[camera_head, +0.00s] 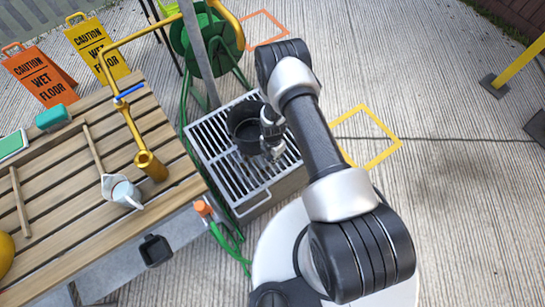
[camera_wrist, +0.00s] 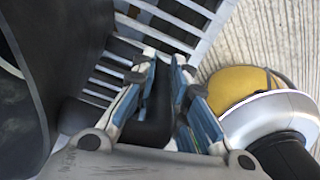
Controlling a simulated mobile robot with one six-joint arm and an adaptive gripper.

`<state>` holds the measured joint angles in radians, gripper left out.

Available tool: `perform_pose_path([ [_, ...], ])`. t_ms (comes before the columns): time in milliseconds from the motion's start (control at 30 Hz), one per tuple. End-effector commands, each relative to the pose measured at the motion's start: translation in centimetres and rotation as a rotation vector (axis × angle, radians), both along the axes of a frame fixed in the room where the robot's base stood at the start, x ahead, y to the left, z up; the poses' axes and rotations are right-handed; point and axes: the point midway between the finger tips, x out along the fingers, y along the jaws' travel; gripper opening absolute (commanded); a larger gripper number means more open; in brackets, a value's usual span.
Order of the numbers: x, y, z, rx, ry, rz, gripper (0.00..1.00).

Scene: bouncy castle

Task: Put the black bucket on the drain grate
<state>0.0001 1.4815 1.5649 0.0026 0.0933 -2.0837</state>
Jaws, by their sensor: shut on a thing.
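The black bucket (camera_head: 240,122) is upright over the slatted metal drain grate (camera_head: 262,193) in the head view. I cannot tell whether its bottom touches the slats. My gripper (camera_head: 270,148) is at the bucket's right side, pointing down. In the wrist view the bucket (camera_wrist: 75,45) fills the left side, and a dark part of it lies between the fingers of my gripper (camera_wrist: 165,70). My gripper is shut on that part. The grate's bars (camera_wrist: 175,22) show beyond the fingertips. The bucket's far side and underside are hidden.
A green hose reel (camera_head: 200,45) stands behind. A yellow square outline (camera_head: 385,155) marks open floor at the right.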

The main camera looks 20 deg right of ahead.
Motion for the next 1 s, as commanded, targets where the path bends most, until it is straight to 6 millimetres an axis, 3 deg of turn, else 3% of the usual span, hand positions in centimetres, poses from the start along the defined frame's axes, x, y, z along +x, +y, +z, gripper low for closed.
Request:
perform_pose_path([
  [167,0.0,0.0,-0.1,0.0,-0.001,0.0,0.0],
  [200,0.0,0.0,-0.2,0.0,0.0,0.0,0.15],
  [500,0.0,0.0,-0.1,0.0,0.0,0.0,0.34],
  [867,0.0,0.0,0.2,0.0,0.0,0.0,0.34],
  [1000,0.1,0.0,2.1,0.0,-0.002,0.0,0.34],
])
